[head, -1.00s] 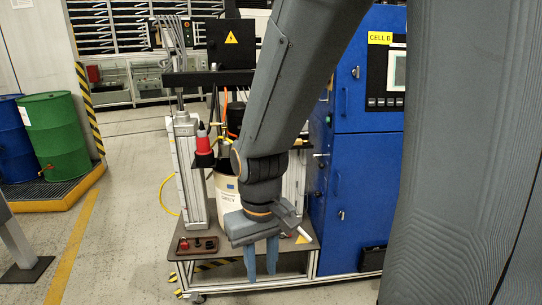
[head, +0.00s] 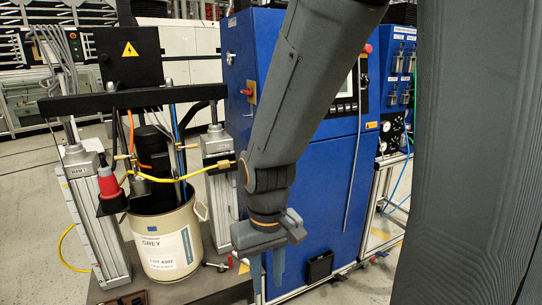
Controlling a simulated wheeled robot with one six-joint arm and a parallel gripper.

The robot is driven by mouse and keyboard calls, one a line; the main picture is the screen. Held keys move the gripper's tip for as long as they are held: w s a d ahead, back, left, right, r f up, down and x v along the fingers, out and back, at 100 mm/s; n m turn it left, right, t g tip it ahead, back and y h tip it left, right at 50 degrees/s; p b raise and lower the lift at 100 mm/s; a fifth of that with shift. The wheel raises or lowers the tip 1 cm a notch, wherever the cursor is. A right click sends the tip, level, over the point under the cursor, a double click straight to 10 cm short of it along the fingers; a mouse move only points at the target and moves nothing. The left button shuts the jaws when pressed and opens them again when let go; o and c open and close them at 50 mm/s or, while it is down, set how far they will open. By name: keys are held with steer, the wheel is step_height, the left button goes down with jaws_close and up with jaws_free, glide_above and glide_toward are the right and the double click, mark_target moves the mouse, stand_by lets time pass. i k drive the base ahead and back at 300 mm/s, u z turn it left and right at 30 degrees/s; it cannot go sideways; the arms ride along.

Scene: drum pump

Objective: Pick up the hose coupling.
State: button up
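My gripper (head: 267,284) hangs at the lower middle of the head view, fingers down and apart, with nothing between them. It is in front of the blue cabinet, to the right of the drum. A yellow hose (head: 194,174) with a brass-coloured fitting (head: 226,164) at its right end runs above the cream drum (head: 168,240) labelled GREY. I cannot tell for sure which piece is the hose coupling. A small metal piece (head: 216,266) lies on the cart deck right of the drum. A dark tray (head: 132,299) is cut off at the bottom edge.
The pump frame's crossbar (head: 130,98) and grey columns (head: 92,215) stand around the drum. A red and black piece (head: 108,188) sits on the left column. The blue cabinet (head: 320,200) is close behind my gripper. Open floor shows at far left (head: 25,230).

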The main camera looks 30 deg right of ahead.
mark_target(225, 164)
steer(key=z, duration=0.4)
steer(key=i, duration=1.3)
steer(key=u, duration=0.45)
